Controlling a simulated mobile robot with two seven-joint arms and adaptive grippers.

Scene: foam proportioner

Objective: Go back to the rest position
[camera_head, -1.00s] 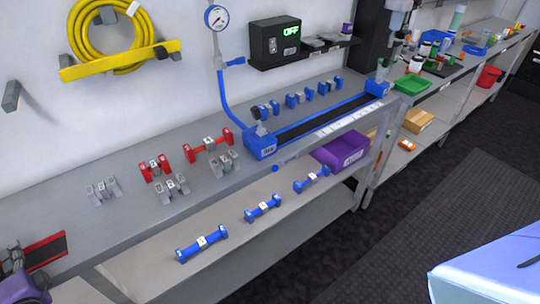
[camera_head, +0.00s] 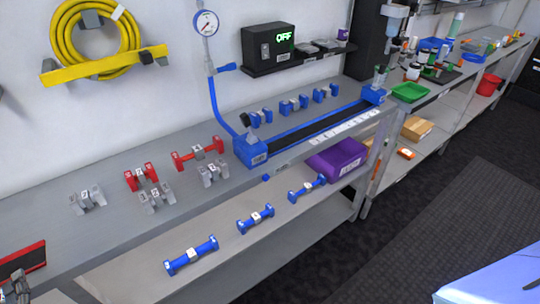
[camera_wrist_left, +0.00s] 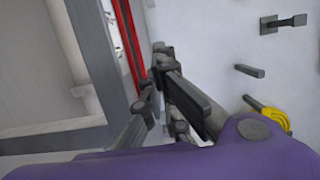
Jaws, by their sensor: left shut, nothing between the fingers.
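My left gripper (camera_wrist_left: 160,85) shows in the left wrist view with its dark grey fingers together and nothing between them. A purple part of my own arm fills the bottom of that view. In the head view, only a grey part of this gripper (camera_head: 14,286) shows at the lower left corner, near a red-edged dark panel (camera_head: 24,262) on the bench. The rest of that arm is cut off by the frame edge. My right gripper is in neither view.
The long grey bench (camera_head: 110,235) carries red, grey and blue fittings and a blue-ended rig (camera_head: 250,150). Blue tubes (camera_head: 191,255) and a purple bin (camera_head: 338,158) sit on the lower shelf. A yellow hose (camera_head: 68,40) hangs on the wall.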

